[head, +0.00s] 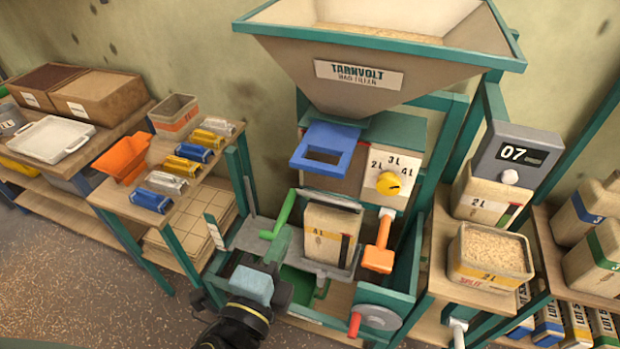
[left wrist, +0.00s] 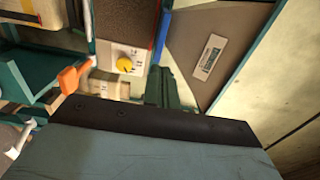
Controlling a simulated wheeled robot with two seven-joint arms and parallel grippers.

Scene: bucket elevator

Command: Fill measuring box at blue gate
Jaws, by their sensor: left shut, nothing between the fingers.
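The blue gate (head: 325,148) is a flat blue frame under the hopper (head: 380,75) of the bag-filling machine. A tan box marked 4 L (head: 328,232), likely the measuring box, stands upright below it on a grey holder; its inside cannot be made out. A green lever (head: 281,215) is left of the box, an orange lever (head: 379,248) right of it. The yellow dial (head: 388,183), marked 2 L, 3 L and 4 L, also shows in the left wrist view (left wrist: 124,64). My left gripper (head: 262,278) is shut and empty, low in front of the machine, left of the box. My right gripper is out of view.
A grain-filled 2 L box (head: 490,255) stands on the right-hand shelf, near a display (head: 520,153) reading 07. The left bench holds an orange scoop-like bin (head: 122,158) and several yellow, blue and silver packs. A grey disc with a red handle (head: 355,323) is at the machine's front.

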